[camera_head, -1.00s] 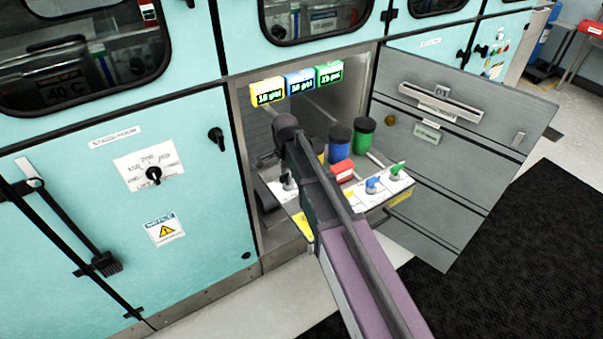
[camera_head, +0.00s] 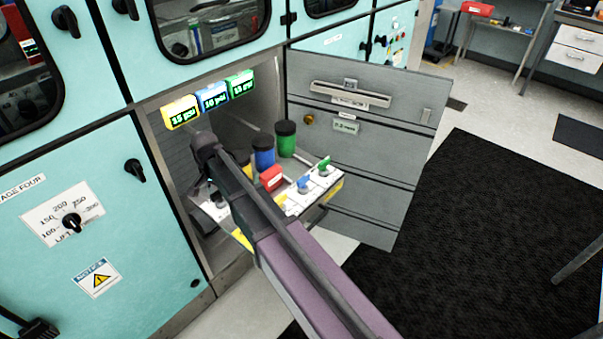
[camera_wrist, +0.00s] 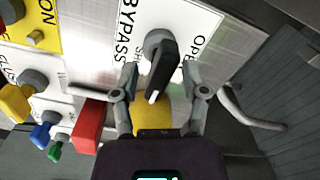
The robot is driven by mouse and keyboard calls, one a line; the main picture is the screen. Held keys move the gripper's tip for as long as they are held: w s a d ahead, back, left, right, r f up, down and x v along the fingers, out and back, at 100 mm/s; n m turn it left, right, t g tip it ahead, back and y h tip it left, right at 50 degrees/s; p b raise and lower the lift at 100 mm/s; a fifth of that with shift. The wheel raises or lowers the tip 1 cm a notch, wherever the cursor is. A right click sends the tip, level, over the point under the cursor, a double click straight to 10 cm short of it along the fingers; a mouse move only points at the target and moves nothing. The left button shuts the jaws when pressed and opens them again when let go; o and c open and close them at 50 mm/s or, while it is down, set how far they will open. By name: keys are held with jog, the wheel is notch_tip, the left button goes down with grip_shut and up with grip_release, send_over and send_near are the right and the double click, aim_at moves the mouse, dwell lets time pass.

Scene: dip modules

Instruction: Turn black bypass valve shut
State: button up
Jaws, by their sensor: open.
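The black bypass valve (camera_wrist: 160,68) shows in the wrist view as a black lever on a round grey base. It stands on a white plate lettered BYPASS (camera_wrist: 127,30), with a partly hidden SH label and a cut-off OPE label. The lever is tilted slightly from the picture's vertical. My gripper (camera_wrist: 161,88) is open, with one finger on each side of the lever. I cannot tell whether either finger touches it. In the head view my arm reaches over the pulled-out valve panel (camera_head: 240,212), and the fingers cannot be made out clearly.
Yellow (camera_wrist: 16,103), blue (camera_wrist: 41,134) and green (camera_wrist: 56,150) valve handles and a red block (camera_wrist: 88,127) lie left of my gripper. A metal bar handle (camera_wrist: 245,112) is at right. The open grey door (camera_head: 355,150) stands right of the bay.

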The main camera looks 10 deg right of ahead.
aim_at(217, 191)
jog(key=n, duration=1.3)
jog(key=shift+n, duration=0.3)
notch_tip(217, 191, up, 14)
jog(key=p, duration=1.4)
jog(key=s+d+m, duration=0.2)
jog(key=s+d, duration=0.2)
jog(key=d, duration=0.4)
jog(key=s+d+m, duration=0.2)
jog(key=s+d, duration=0.2)
jog(key=d, duration=0.3)
jog(key=s+d+r+m+p, duration=0.1)
jog(key=s+d+m, duration=0.1)
jog(key=s+d, duration=0.3)
jog(key=d, duration=0.3)
jog(key=shift+d, duration=0.35)
jog(key=shift+s, duration=0.1)
